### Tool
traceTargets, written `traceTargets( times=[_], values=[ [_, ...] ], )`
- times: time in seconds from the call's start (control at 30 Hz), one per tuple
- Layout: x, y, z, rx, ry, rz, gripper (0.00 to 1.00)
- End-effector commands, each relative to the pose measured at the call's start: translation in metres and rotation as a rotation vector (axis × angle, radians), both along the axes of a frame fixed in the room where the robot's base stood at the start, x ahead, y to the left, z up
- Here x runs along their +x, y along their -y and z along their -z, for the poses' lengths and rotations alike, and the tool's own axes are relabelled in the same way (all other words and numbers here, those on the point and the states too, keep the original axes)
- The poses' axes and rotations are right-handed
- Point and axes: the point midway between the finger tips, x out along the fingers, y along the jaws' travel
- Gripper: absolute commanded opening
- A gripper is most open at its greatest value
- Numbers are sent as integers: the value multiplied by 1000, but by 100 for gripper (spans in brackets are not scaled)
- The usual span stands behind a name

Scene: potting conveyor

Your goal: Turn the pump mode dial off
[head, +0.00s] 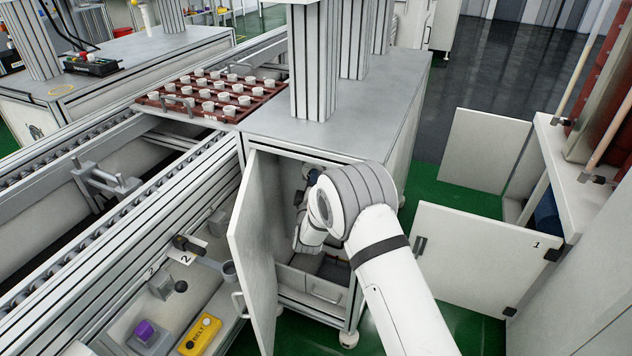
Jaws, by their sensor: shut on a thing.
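My arm reaches through the open front of the middle cabinet (274,140). My wrist shows partly inside it, behind the open door and the large arm joint. The gripper's fingertips are hidden in there, so I cannot see what they touch. I cannot make out a pump mode dial; it may be hidden inside the cabinet. An open drawer or bin (312,285) shows low inside the cabinet, below my wrist.
The cabinet's open door (252,250) stands left of my arm. A conveyor (60,160) and a red tray (175,103) of white pots lie left. A purple knob (146,331) and yellow control box (200,334) sit lower left. Another open cabinet door (480,262) stands right.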

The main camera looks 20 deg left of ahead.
Motion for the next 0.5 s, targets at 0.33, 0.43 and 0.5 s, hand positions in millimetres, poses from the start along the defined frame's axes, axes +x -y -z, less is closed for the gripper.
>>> traceTargets(
  times=[0.33,0.43,0.5],
  values=[
    [-2,-6,-11,-307,-15,-11,2],
    [-2,-6,-11,-382,-21,-11,3],
    [-2,-6,-11,-428,-25,-10,3]
  ],
)
